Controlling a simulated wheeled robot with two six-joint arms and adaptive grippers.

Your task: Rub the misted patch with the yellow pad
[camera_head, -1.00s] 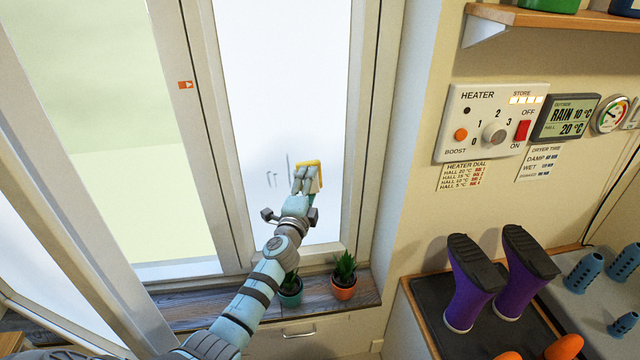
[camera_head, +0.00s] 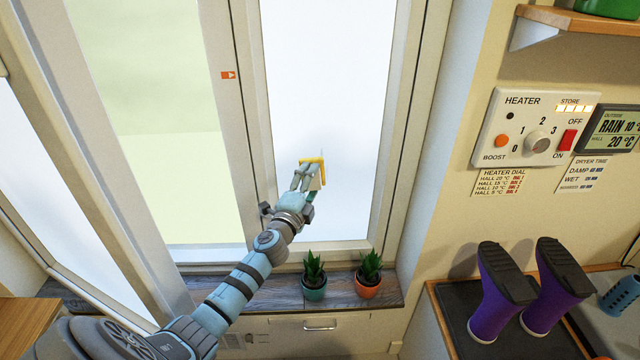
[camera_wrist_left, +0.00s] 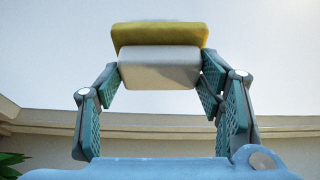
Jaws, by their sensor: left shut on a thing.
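The yellow pad (camera_head: 312,160) with its white backing block (camera_head: 318,182) is at the lower part of the pale window pane (camera_head: 325,90). My left gripper (camera_head: 306,184) is shut on the white block. In the left wrist view the pad (camera_wrist_left: 160,36) lies beyond the white block (camera_wrist_left: 160,70), between the two teal fingers. The pad appears to be at the glass, but I cannot tell for sure that it touches. The pane looks hazy white, and the misted patch has no clear edge. My right gripper is not in view.
Two potted plants, in a teal pot (camera_head: 314,289) and an orange pot (camera_head: 367,285), stand on the sill close to my left arm. The heater panel (camera_head: 535,130) is on the right wall. Purple boots (camera_head: 500,290) stand on a dark tray at lower right.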

